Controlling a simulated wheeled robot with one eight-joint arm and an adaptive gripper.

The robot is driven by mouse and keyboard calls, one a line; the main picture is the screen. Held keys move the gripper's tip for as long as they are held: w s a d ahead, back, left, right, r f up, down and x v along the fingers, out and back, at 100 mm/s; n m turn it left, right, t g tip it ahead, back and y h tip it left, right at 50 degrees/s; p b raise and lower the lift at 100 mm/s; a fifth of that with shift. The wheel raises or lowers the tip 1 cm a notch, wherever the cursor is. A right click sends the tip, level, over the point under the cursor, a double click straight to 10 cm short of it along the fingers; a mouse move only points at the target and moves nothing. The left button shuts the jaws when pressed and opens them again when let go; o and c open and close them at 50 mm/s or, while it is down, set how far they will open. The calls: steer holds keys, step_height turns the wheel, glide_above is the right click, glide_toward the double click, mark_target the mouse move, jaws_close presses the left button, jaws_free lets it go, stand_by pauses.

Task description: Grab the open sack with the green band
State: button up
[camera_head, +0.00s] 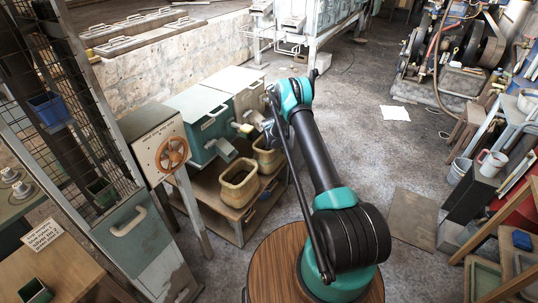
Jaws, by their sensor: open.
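Two open-topped tan sack-like containers stand on a low wooden bench in the head view. The nearer one (239,184) is fully in sight, with a dark opening. The farther one (266,160) stands just behind and to its right, partly hidden by my arm. The colour of their bands is too small to tell surely. My gripper (266,127) is above the farther container in the picture, beside the metal spouts. It is open, small in view and partly hidden by my own arm. I see nothing held in it.
A teal bin (205,112) and a pale bin (238,88) with spouts stand behind the containers. A panel with an orange handwheel (172,153) stands to the left. A white sheet (395,113) lies on open floor. Shelves and stools crowd the right.

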jaws_close()
stand_by(0.3)
steer(key=shift+r, duration=0.1)
